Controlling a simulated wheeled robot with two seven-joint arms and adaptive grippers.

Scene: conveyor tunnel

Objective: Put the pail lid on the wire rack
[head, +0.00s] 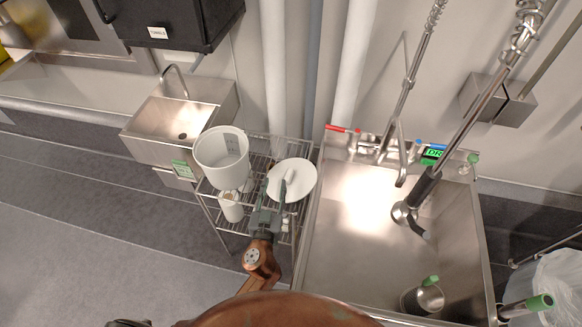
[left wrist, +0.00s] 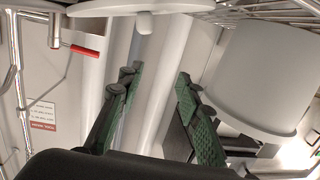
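The pail lid (head: 304,180) is a white disc with a small knob. It appears to lie flat, knob up, on the top of the wire rack (head: 262,152), at its right side. Its rim and knob also show at the top edge of the left wrist view (left wrist: 110,8), which is upside down. My left gripper (head: 274,184) is open at the lid's near left edge. Its two green-padded fingers stand apart with nothing between them, and in the left wrist view the gripper (left wrist: 158,82) is clear of the knob. My right gripper is out of view.
A white pail (head: 221,160) stands on the rack left of the lid, and in the left wrist view (left wrist: 255,80) it is beside the fingers. A smaller white container (head: 231,206) sits lower. A steel sink (head: 345,240) adjoins on the right; pipes (head: 275,70) rise behind.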

